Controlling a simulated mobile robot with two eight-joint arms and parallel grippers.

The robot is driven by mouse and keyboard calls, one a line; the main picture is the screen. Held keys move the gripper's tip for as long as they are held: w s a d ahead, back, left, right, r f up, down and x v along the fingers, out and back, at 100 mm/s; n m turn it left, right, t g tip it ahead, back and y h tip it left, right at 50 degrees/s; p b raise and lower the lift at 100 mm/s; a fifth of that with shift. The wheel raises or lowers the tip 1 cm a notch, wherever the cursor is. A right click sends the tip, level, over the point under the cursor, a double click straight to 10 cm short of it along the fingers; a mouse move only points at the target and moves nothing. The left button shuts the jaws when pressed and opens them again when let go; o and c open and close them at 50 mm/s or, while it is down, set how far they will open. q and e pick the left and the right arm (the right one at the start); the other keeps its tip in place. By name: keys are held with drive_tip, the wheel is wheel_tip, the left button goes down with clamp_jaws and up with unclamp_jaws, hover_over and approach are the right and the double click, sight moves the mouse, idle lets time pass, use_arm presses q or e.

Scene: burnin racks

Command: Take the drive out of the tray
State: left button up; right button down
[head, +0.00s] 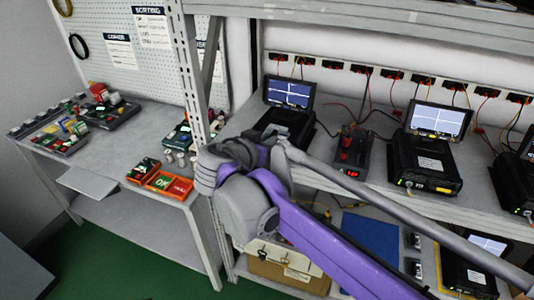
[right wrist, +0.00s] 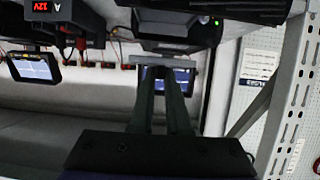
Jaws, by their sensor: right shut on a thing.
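My right gripper (right wrist: 163,76) is shut, its two dark fingers reaching up the right wrist view. At their tips is a thin grey bar (right wrist: 187,62), which they hold; I cannot tell whether it is part of the drive or of the tray. In the head view my purple right arm comes in from the lower right, and its wrist hides the fingers. Behind the wrist stands a black test unit (head: 291,124) with a lit screen (head: 289,92). I cannot make out the drive or the tray for certain. My left gripper is not in view.
A power supply (head: 352,150) and another black test unit (head: 425,165) stand to the right on the rack shelf. A rack post (head: 190,75) stands close to my wrist. The left bench (head: 85,152) holds small parts and orange bins (head: 168,185).

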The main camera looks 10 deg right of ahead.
wheel_tip(320, 180, up, 4)
drive_tip(key=shift+f, duration=0.1)
drive_tip(key=shift+r+p, duration=0.6)
drive_tip(key=shift+w+r+p, duration=0.15)
drive_tip(key=shift+r+p, duration=0.45)
drive_tip(key=shift+r, duration=0.4)
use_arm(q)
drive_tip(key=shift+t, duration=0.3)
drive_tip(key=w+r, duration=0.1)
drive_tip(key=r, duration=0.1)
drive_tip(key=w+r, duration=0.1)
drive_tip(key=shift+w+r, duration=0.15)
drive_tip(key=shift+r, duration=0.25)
use_arm(e)
drive_tip(key=shift+s, duration=0.2)
